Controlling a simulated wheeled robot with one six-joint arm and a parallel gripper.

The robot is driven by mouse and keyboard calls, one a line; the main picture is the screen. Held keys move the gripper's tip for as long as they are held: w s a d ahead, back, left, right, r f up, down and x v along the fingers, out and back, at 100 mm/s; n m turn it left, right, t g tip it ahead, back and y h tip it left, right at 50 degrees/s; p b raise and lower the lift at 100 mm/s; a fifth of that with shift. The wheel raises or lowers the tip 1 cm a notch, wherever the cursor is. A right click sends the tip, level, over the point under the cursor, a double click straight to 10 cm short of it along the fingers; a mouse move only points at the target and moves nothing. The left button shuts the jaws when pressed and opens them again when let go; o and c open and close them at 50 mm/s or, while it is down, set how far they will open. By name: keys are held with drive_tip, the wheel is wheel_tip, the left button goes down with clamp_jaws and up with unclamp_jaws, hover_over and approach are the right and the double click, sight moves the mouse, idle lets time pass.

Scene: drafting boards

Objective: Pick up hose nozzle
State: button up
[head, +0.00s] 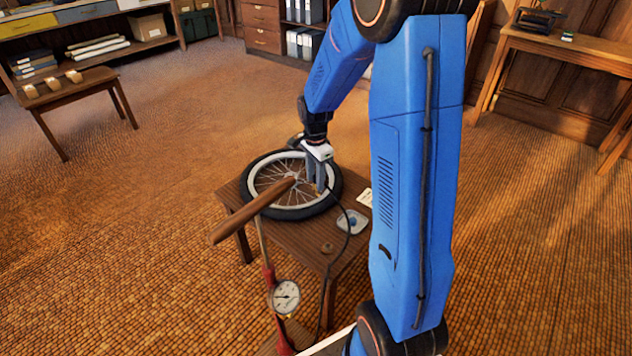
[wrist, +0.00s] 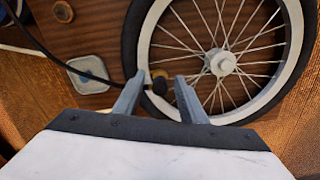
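The hose nozzle (wrist: 159,82), a small black and brass piece, shows in the wrist view at the wheel's rim, on the end of a black hose (wrist: 95,76). My gripper (wrist: 161,78) is open, its two grey fingers apart on either side of the nozzle with visible gaps. In the head view my gripper (head: 316,186) points down over the wheel (head: 333,187), which lies flat on a small wooden table (head: 312,243). The nozzle is hard to make out there. The hose also shows in the head view (head: 327,276), running down past the table's front edge.
A floor pump with a wooden handle (head: 252,211) and a round gauge (head: 285,297) stands in front of the table. A small pale tin (head: 351,222) and a round brown piece (head: 327,248) lie beside the wheel. Open floor surrounds the table.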

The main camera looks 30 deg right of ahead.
sight(315, 176)
clamp_jaws()
wheel_tip(315, 176, up, 10)
idle(0.6)
